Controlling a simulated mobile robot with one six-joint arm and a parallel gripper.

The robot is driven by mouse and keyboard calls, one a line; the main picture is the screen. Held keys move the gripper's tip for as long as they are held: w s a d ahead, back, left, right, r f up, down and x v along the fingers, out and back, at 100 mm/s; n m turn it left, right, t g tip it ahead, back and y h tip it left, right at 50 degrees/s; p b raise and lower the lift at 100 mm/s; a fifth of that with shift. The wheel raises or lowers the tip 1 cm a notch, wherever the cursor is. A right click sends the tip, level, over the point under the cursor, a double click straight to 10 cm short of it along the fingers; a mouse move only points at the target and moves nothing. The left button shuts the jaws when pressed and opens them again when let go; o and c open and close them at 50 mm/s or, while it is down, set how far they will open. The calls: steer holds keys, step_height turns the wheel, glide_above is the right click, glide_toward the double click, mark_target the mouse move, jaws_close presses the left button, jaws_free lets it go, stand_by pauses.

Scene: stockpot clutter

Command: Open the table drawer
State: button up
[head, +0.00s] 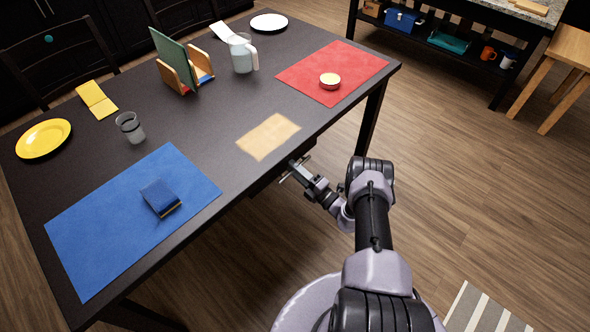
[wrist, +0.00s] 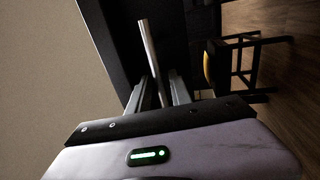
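The dark table (head: 190,140) has a drawer (head: 262,184) under its near long edge, mostly hidden by the tabletop; I cannot tell from here whether it stands out at all. My gripper (head: 295,172) is at the drawer front, just below the table edge. In the wrist view, a silver bar handle (wrist: 149,50) runs up from between the two fingers of my gripper (wrist: 158,92). The fingers stand apart, one on each side of the bar, with gaps showing. The dark drawer front (wrist: 180,40) lies behind the bar.
The tabletop holds a blue mat (head: 100,235), a red mat (head: 350,65), a pitcher (head: 241,55), a glass (head: 130,127) and a yellow plate (head: 43,138). A shelf unit (head: 460,45) and a wooden stool (head: 570,60) stand at upper right.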

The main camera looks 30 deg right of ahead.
jaws_close()
stand_by(1.2)
